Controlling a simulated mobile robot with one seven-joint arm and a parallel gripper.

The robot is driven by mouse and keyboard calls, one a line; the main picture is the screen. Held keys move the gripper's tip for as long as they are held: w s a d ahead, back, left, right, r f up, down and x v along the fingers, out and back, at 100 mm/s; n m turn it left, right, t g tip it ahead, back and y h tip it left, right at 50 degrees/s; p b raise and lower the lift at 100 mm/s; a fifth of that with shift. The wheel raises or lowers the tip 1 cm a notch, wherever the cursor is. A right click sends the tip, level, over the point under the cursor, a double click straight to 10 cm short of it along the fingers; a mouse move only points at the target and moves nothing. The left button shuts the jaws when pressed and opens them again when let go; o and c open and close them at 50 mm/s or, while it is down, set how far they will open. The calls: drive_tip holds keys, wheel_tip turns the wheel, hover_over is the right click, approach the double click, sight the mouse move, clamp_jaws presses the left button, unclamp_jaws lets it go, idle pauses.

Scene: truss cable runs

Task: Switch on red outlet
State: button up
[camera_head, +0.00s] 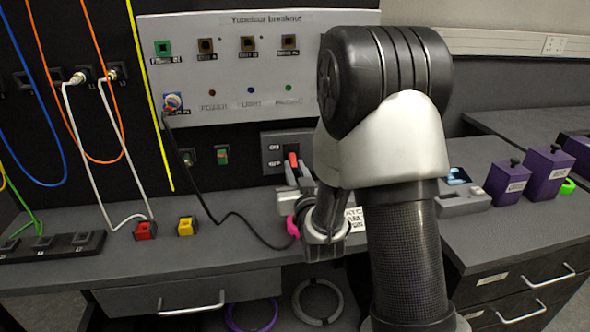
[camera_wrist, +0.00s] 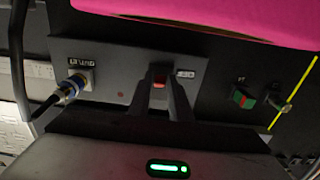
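A small grey plate with a red switch (camera_head: 293,159) sits on the dark back wall, below the big breakout panel. The red switch also shows in the wrist view (camera_wrist: 159,80), between the tips of my two dark fingers. My gripper (camera_head: 297,173) points at the plate from the front, its fingers spread a little apart with the red part between the tips. I cannot tell whether the fingers touch it. A dark cable plug (camera_wrist: 72,88) is in the same plate's left side in the wrist view. My arm hides the plate's right side in the head view.
The breakout panel (camera_head: 225,95) hangs above, with a black cable running from it to the desk. A green switch (camera_head: 222,155) is to the left. Red (camera_head: 145,230) and yellow (camera_head: 186,226) blocks sit on the desk. Purple boxes (camera_head: 545,172) stand at the right.

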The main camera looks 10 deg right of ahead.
sight(293, 158)
clamp_jaws()
drive_tip(key=shift+r, duration=0.1)
wheel_tip(293, 158, up, 2)
drive_tip(key=g+p, duration=0.2)
drive_tip(key=p, duration=0.4)
drive_tip(key=shift+s+r+g, duration=0.1)
drive_tip(key=shift+g, duration=0.2)
drive_tip(key=r+g+p, duration=0.1)
drive_tip(key=p, duration=0.2)
drive_tip(key=g+p, duration=0.2)
drive_tip(key=p, duration=0.2)
drive_tip(key=shift+r+g, duration=0.3)
drive_tip(key=shift+r, duration=0.1)
drive_tip(key=g+p, duration=0.1)
drive_tip(key=p, duration=0.1)
drive_tip(key=r+g+p, duration=0.1)
drive_tip(key=g+p, duration=0.1)
drive_tip(key=p, duration=0.1)
drive_tip(key=shift+w, duration=0.4)
drive_tip(key=g+p, duration=0.1)
drive_tip(key=p, duration=0.1)
drive_tip(key=g+p, duration=0.1)
drive_tip(key=p, duration=0.1)
drive_tip(key=shift+w+r+g, duration=0.15)
drive_tip(key=shift+w+g, duration=0.15)
drive_tip(key=shift+g, duration=0.1)
